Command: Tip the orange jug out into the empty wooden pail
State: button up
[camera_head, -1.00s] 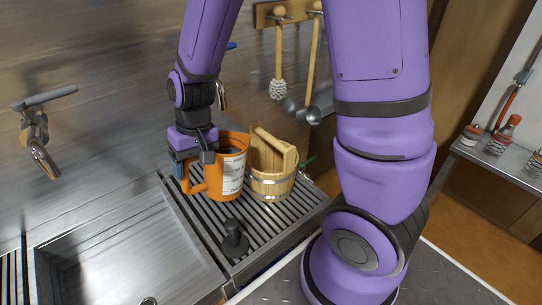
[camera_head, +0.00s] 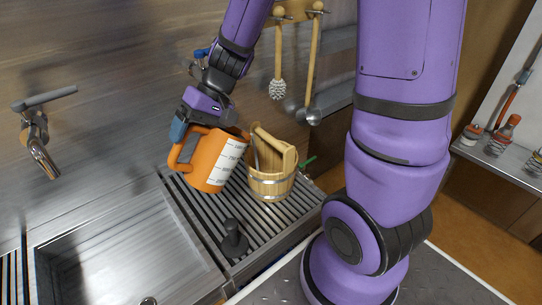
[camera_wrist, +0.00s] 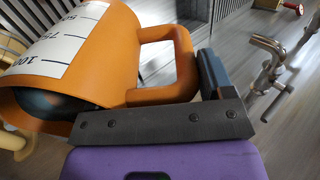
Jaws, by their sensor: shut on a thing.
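The orange jug (camera_head: 214,160) has a white measuring scale on its side. My gripper (camera_head: 184,130) is shut on its handle. The jug is held in the air above the slatted drainer, tilted with its mouth toward the upper right, toward the wooden pail. In the wrist view the jug (camera_wrist: 118,60) shows its handle between my gripper's (camera_wrist: 205,90) fingers, and something dark blue-grey shows inside its mouth. The wooden pail (camera_head: 270,187) stands upright on the drainer just right of the jug. It has metal bands and a raised wooden handle. Its inside is mostly hidden.
The slatted drainer (camera_head: 212,212) has a black knobbed object (camera_head: 233,240) near its front. A steel sink (camera_head: 110,255) lies to the left, below a wall tap (camera_head: 36,140). A brush (camera_head: 278,75) and a ladle (camera_head: 313,80) hang on the wall behind.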

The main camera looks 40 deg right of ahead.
jog(key=shift+d+r+y, duration=0.35)
jog(key=shift+r+y, duration=0.3)
jog(key=shift+r, duration=0.1)
jog(key=shift+d+r+y, duration=0.35)
jog(key=shift+r+y, duration=0.3)
jog(key=shift+r, duration=0.05)
jog(key=shift+d, duration=0.1)
jog(key=shift+d+r+y, duration=1.75)
jog(key=shift+r+y, duration=0.05)
jog(key=shift+y, duration=0.1)
jog(key=shift+d+r+y, duration=0.25)
jog(key=shift+d+y, duration=0.2)
jog(key=shift+d, duration=0.1)
jog(key=shift+d+r+y, duration=0.25)
jog(key=shift+d+y, duration=0.2)
jog(key=shift+d, duration=0.05)
